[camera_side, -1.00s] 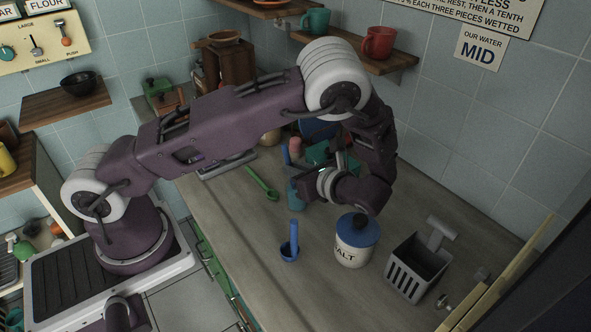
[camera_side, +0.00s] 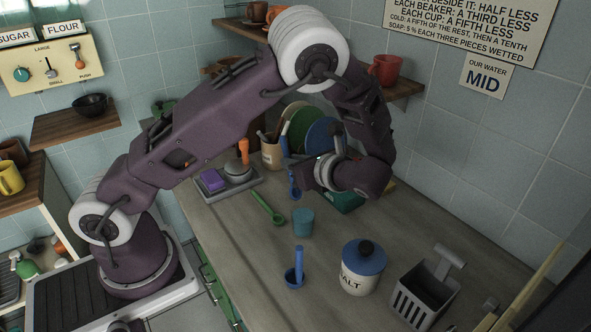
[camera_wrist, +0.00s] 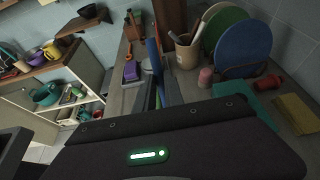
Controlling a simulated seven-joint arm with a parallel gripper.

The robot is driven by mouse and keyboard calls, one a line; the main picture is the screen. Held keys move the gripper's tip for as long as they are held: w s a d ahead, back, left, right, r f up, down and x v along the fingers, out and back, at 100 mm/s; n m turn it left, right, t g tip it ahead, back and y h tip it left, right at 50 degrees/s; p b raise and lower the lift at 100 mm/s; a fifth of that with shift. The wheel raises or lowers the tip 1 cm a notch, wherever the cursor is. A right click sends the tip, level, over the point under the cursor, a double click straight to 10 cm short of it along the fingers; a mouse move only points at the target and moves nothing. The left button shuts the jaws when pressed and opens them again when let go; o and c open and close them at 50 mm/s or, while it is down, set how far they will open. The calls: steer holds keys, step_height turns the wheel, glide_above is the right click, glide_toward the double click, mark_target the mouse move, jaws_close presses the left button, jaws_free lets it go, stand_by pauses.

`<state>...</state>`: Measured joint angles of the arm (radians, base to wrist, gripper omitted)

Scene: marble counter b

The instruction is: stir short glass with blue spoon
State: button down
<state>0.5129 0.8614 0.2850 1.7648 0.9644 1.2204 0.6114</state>
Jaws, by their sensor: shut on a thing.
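The short glass (camera_side: 303,223) is a small blue-teal tumbler standing upright on the counter, in the middle of the side view. Its contents cannot be made out. My gripper (camera_side: 298,170) is shut on the blue spoon (camera_side: 295,187), which hangs roughly upright with its bowl down. The spoon's lower end shows above the glass in the picture, apart from its rim; whether it is directly over the glass is unclear. The spoon's blue handle (camera_wrist: 154,62) rises in the wrist view. The gripper's dark body hides the glass there.
A green spoon (camera_side: 267,207) lies left of the glass. A dark blue scoop (camera_side: 294,279), a salt jar (camera_side: 357,283) and a slotted grey holder (camera_side: 420,298) stand nearer the camera. Behind are a utensil crock (camera_side: 272,155), racked plates (camera_side: 318,135) and a purple block (camera_side: 211,181).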

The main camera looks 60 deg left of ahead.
mark_target(285, 142)
stand_by(0.4)
steer(key=shift+r, duration=2.5)
